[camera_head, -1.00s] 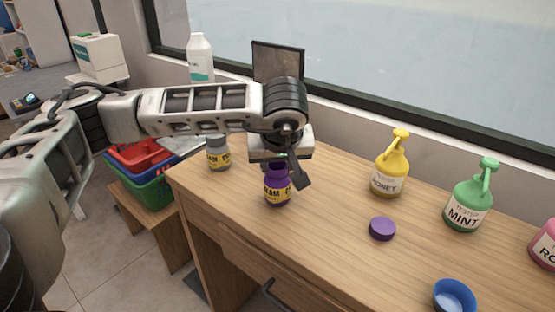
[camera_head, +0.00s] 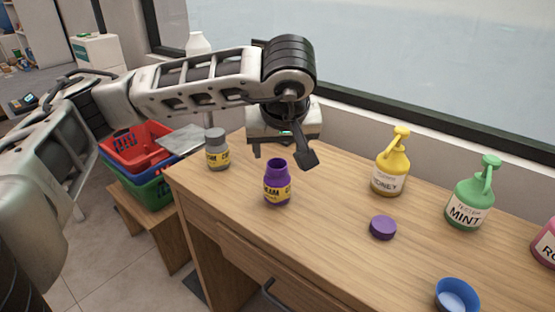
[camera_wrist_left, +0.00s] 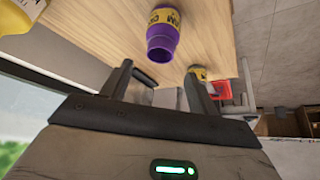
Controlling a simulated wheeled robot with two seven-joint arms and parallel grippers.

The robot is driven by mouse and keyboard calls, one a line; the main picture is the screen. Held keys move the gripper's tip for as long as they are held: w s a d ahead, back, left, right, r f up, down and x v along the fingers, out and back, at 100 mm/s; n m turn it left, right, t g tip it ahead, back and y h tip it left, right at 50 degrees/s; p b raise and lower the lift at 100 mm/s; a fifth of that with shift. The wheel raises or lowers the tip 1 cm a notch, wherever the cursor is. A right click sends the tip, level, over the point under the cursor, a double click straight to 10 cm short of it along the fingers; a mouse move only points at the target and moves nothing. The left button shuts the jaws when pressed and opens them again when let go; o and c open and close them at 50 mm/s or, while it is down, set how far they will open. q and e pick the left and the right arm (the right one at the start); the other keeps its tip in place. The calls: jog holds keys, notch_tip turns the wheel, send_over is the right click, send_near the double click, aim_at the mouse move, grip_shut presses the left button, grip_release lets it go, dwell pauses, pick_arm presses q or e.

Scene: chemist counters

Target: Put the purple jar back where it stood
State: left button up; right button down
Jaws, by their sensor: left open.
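The purple jar (camera_head: 277,188) stands upright and without a lid on the wooden counter (camera_head: 330,215), with a yellow label on its side. It also shows in the left wrist view (camera_wrist_left: 162,38), with its open mouth toward the camera. A purple lid (camera_head: 383,227) lies on the counter to the right of the jar. My left gripper (camera_head: 283,158) is open and empty, above and behind the jar, apart from it. Its two fingers also show in the left wrist view (camera_wrist_left: 162,88) with nothing between them. My right gripper is not in view.
A grey jar (camera_head: 217,152) stands left of the purple jar. Yellow (camera_head: 390,168) and green (camera_head: 468,200) pump bottles stand at the right, with a pink one at the edge. A blue bowl (camera_head: 456,297) is at the front right. Stacked baskets (camera_head: 140,150) stand left of the counter.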

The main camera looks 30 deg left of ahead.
pick_arm(q)
jog(key=v, duration=0.6)
dwell(0.3)
